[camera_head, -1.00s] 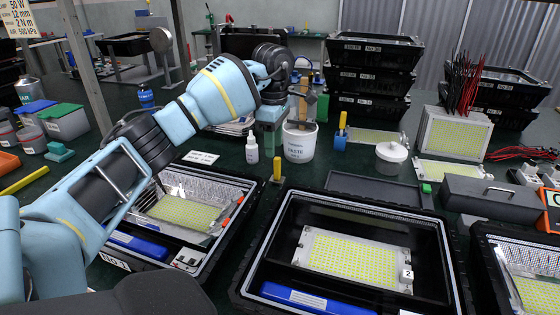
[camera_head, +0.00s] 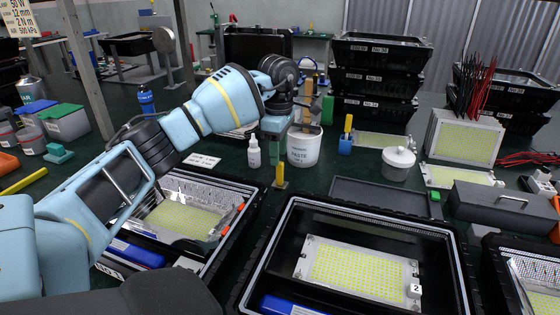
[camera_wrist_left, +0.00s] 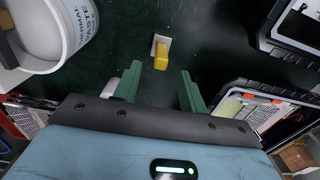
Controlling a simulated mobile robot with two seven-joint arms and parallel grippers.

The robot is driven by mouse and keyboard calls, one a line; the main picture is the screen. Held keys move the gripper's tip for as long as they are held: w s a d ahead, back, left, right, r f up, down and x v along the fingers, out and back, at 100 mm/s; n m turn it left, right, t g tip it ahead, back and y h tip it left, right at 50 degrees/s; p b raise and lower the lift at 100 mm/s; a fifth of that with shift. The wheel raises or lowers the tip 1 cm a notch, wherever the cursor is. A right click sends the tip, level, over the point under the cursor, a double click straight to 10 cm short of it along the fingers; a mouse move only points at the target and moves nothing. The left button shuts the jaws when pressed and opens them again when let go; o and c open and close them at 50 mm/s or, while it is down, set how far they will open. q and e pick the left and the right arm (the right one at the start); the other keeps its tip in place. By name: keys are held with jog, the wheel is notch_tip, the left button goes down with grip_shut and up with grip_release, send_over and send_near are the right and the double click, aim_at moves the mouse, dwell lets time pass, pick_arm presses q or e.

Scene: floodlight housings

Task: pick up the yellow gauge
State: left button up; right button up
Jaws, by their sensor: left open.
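The yellow gauge (camera_head: 279,177) is a small upright yellow piece standing on the dark green bench, between two black housings. In the left wrist view the gauge (camera_wrist_left: 161,55) shows with a pale plate at its foot, ahead of and roughly centred between the fingers. My left gripper (camera_head: 273,157) points down just behind and above it in the head view. In the left wrist view my left gripper (camera_wrist_left: 160,74) has its green fingers apart with nothing between them. The gauge appears just beyond the fingertips; I cannot tell the exact gap. My right gripper is not in view.
A white paste bucket (camera_head: 303,148) and a white bottle (camera_head: 254,153) stand close to the left gripper. Open housings lie at left (camera_head: 245,222) and right (camera_head: 262,262) of the gauge. A blue block with a yellow piece (camera_head: 345,143) stands further right.

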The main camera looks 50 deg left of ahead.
aim_at(280, 166)
pick_arm(q)
notch_tip(280, 166, down, 5)
jog(key=shift+d+b, duration=0.15)
jog(key=shift+b, duration=0.2)
grip_shut()
notch_tip(280, 166, up, 10)
jog(key=shift+r+p, duration=0.1)
jog(key=shift+p, duration=0.65)
